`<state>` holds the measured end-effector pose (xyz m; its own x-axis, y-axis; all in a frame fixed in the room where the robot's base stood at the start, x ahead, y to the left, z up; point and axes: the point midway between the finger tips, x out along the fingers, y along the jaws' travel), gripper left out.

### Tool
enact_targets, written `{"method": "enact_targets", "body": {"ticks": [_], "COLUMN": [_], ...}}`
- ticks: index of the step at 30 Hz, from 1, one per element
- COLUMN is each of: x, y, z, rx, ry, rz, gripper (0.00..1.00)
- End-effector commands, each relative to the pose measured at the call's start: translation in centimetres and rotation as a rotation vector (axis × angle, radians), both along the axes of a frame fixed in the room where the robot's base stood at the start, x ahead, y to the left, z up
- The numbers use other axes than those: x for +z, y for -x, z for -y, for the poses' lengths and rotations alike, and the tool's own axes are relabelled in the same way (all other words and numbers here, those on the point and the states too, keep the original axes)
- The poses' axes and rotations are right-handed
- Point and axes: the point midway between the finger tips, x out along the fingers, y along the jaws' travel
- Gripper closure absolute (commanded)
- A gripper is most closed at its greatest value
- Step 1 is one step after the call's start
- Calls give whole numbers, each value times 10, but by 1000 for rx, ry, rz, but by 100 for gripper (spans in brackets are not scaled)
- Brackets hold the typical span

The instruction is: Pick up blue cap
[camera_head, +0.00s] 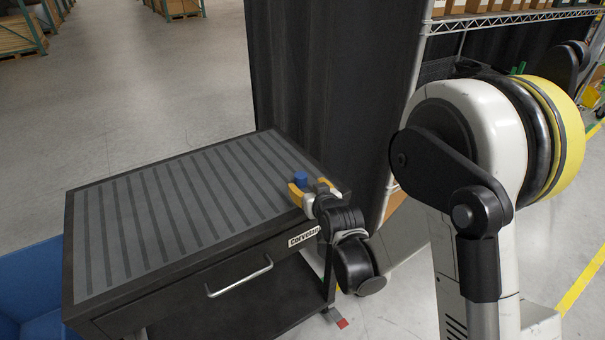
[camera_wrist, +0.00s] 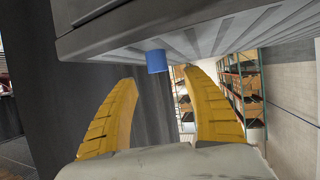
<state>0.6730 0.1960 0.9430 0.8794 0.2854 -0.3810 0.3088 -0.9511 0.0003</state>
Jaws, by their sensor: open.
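The blue cap (camera_head: 301,178) is a small blue cylinder standing on the striped grey top of the cart (camera_head: 150,215), near its right corner. In the wrist view the blue cap (camera_wrist: 157,61) shows beyond the fingertips, between them sideways, against the ribbed cart top (camera_wrist: 220,40). My gripper (camera_head: 299,195) has yellow fingers and is at the cart's right edge, beside the cap. In the wrist view my gripper (camera_wrist: 160,78) is open with nothing between its fingers. Whether a finger touches the cap cannot be told.
The cart top is otherwise bare. A drawer handle (camera_head: 240,280) sticks out from the cart's front. A dark curtain (camera_head: 325,90) hangs behind the cart's right corner. A blue bin (camera_head: 30,285) stands at the left. Metal shelving (camera_head: 500,20) is at the back right.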

Motion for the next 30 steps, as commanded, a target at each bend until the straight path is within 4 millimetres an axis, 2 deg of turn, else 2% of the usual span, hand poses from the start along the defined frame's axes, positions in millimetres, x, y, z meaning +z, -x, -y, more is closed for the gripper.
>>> {"method": "enact_targets", "body": {"ticks": [3,16,20,26,30], "x": [-11,-33,-34,-33,-33], "y": [-19,-73,-81,-81,-81], "z": [-6,-18,-21,-21,-21], "rx": [0,0,0,0,-1], "ry": [0,-1,-1,-1,0], "rz": [0,-1,-1,-1,-1], "gripper": [41,41,41,41,79]}}
